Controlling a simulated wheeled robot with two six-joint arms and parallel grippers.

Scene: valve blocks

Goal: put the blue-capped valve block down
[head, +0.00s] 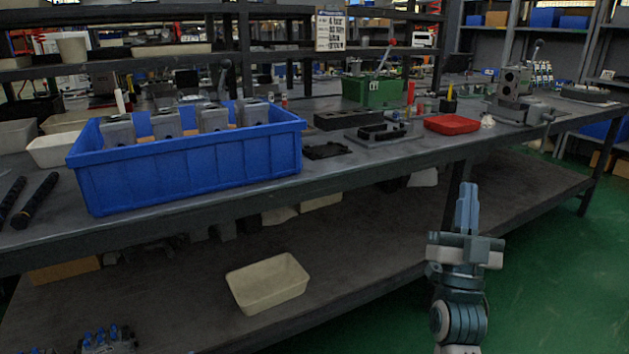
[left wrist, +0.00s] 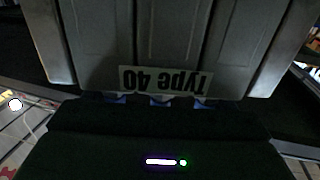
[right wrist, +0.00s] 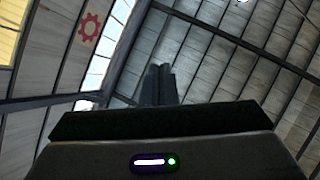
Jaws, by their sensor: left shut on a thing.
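The blue-capped valve block (head: 107,341) shows at the bottom left edge of the head view, cut off by the frame, with several blue caps on top. In the left wrist view a grey block body (left wrist: 172,35) fills the top, with an upside-down "Type 40" label and bits of blue below it. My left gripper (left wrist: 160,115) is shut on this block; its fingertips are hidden. My right gripper (head: 467,205) points up, empty, in front of the bench. Its fingers (right wrist: 158,85) lie close together in the right wrist view.
A blue bin (head: 190,172) with several grey blocks stands on the workbench (head: 370,165). A cream tray (head: 267,284) sits on the lower shelf (head: 370,245). A red tray (head: 452,124), a green box (head: 371,90) and a vise-like machine (head: 517,95) stand farther right. Black rods (head: 35,200) lie at left.

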